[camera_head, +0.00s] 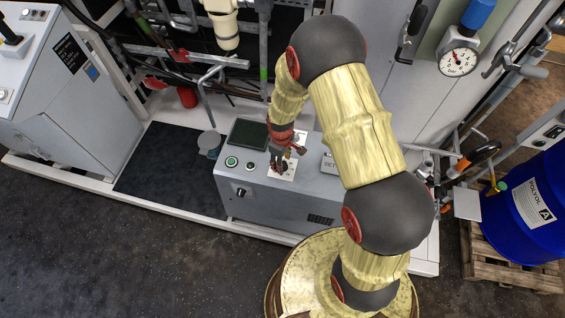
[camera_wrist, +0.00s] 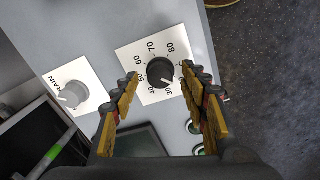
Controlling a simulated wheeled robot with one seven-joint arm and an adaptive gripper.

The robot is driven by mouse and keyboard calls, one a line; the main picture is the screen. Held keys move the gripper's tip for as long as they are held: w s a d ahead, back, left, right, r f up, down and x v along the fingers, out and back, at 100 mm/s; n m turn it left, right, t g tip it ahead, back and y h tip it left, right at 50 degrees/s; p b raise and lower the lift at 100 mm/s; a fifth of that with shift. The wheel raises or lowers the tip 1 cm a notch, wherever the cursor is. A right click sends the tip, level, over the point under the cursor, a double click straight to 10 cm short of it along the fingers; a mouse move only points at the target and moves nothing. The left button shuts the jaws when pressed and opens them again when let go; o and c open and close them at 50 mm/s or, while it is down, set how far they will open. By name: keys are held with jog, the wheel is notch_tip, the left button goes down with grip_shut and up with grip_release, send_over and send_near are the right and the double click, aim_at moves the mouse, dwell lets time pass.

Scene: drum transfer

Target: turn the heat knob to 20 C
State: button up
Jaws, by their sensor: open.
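The heat knob (camera_wrist: 160,71) is a round black dial on a white scale plate (camera_wrist: 128,54) with numbers from about 30 to 80. Its white mark appears to point near 30; the 20 is not readable. My gripper (camera_wrist: 160,75) is open, with one finger left and one right of the knob. Gaps show between both fingers and the knob, so it is not gripped. In the head view my gripper (camera_head: 281,164) is over the grey control box (camera_head: 262,195) and hides the knob; the scale plate (camera_head: 287,176) shows beneath it.
A grey knob (camera_wrist: 73,93) on a plate reading "RAIN", partly cut off, sits left of the heat knob. A dark screen (camera_head: 249,134) and a green button (camera_head: 231,161) are left of my gripper. A blue drum (camera_head: 525,200) stands on a pallet at right.

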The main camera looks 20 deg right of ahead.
notch_tip(320, 180, up, 11)
jog(key=shift+s+a+f, duration=0.15)
jog(key=shift+a, duration=0.05)
dwell(0.6)
jog(key=s+r+m+t+b, duration=0.5)
jog(key=s+r+b, duration=0.6)
jog(key=s+r, duration=0.9)
jog(key=m, duration=0.2)
jog(key=shift+s+r+m+b, duration=0.25)
jog(key=shift+s+m+b, duration=0.05)
jog(key=shift+s, duration=0.05)
